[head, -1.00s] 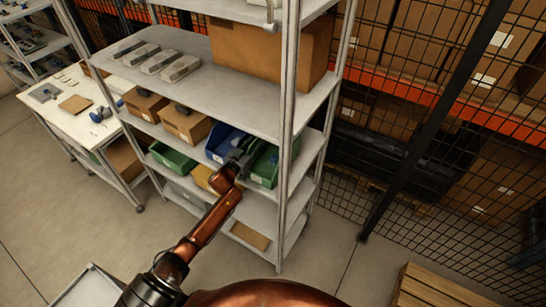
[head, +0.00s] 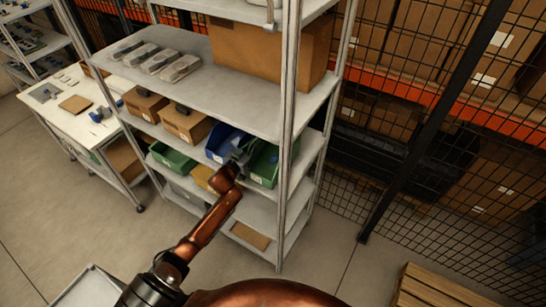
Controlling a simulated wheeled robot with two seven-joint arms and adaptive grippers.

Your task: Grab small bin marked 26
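Small pale labels show on some fronts, but no number is readable, so I cannot tell which is marked 26. My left arm reaches up from the bottom left. Its gripper (head: 241,156) is at the blue and darker green bins, partly hidden by its own wrist. I cannot tell whether its fingers touch a bin. My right gripper is not in view.
The rack's front post (head: 287,150) stands just right of the darker green bin. Cardboard boxes (head: 184,122) share the bin shelf. A white worktable (head: 88,122) is at left, a wire mesh fence (head: 400,130) at right, and a wooden pallet (head: 440,288) at lower right.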

